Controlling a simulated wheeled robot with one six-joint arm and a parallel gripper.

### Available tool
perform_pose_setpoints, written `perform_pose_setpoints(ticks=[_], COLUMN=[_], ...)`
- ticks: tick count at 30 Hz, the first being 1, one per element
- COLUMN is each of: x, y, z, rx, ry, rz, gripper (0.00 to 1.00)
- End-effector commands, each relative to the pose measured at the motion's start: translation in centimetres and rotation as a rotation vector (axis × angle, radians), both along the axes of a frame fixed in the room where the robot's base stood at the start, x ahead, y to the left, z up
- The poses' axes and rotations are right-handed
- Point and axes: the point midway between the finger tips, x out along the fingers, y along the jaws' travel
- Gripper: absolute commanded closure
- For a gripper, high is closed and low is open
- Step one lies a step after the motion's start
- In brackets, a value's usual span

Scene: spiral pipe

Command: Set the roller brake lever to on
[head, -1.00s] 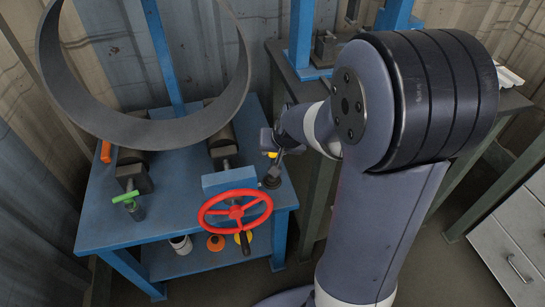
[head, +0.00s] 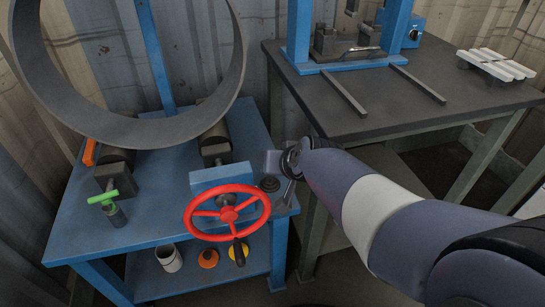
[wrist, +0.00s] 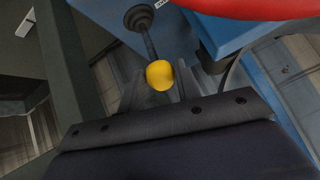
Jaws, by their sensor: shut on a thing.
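The roller brake lever has a yellow ball knob (wrist: 160,74) on a dark rod. The rod rises from a round black base (wrist: 138,18) on the blue bench. In the head view this base (head: 269,183) sits at the bench's right side, right of the red handwheel. My gripper (wrist: 159,88) is shut on the yellow knob, one finger on each side of it. In the head view my gripper (head: 281,164) is above and just right of the lever base, and the knob is hidden there.
The red handwheel (head: 227,213) stands close at the left of the lever. A large grey ring (head: 190,128) rests on rollers. A green handle (head: 103,197) is at the bench's left. A dark table (head: 400,105) with a blue press frame is at the right.

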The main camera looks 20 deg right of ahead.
Motion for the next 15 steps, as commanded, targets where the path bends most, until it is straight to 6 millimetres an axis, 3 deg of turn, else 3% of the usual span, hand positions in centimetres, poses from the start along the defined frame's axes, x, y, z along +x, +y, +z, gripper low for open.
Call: perform_pose_setpoints(ticks=[14,15], x=[-0.51,-0.52], y=[0.03,0.03], z=[-0.7,-0.7], rx=[0.001,0.0], ry=[0.019,0.02], rz=[0.003,0.003], gripper=[1.0,0.66])
